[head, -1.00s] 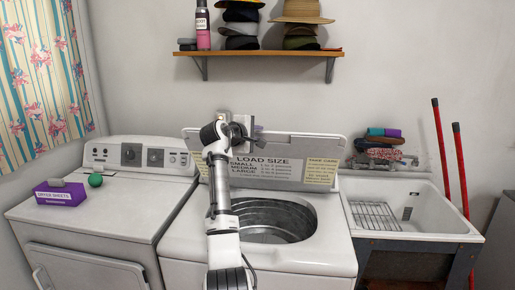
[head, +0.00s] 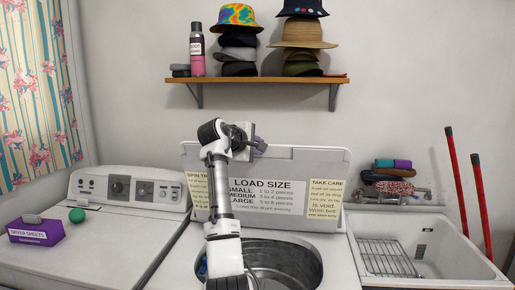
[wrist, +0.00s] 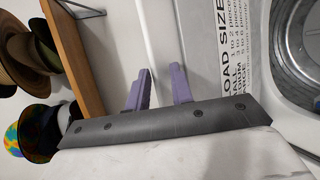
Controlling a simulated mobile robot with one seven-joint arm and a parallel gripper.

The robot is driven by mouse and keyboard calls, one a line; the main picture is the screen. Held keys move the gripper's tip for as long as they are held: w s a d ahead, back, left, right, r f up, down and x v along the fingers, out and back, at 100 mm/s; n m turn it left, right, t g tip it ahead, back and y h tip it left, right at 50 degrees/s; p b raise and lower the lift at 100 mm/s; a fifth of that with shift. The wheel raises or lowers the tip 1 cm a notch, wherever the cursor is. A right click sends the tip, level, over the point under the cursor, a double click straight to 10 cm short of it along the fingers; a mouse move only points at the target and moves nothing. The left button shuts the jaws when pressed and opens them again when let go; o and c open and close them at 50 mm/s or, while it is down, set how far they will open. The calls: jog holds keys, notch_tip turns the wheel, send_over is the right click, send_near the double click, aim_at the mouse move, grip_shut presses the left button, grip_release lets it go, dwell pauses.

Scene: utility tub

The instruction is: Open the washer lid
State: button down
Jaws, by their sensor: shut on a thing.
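The washer lid (head: 330,163) stands raised behind the washer's opening, its printed inner face with the "LOAD SIZE" label towards the head camera. The washer (head: 335,270) is at the bottom middle, and its metal drum (head: 285,262) is exposed. My gripper (head: 254,142) is at the lid's top edge, left of its middle. In the wrist view, the purple fingers of my gripper (wrist: 161,84) are shut on the lid's edge (wrist: 161,40). My arm hides part of the lid and drum. The exact finger contact is hard to see.
A dryer (head: 100,240) stands to the left with a purple dryer sheets box (head: 36,232) and a green ball (head: 77,215). A utility sink (head: 435,250) is on the right. A wooden shelf (head: 300,80) with hats hangs above the lid.

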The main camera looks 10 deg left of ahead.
jog(key=c, duration=1.5)
grip_release()
jog(key=b+v, duration=0.5)
jog(key=v, duration=0.8)
jog(key=shift+s+a+r, duration=0.1)
jog(key=shift+s+a, duration=0.1)
jog(key=shift+s, duration=0.1)
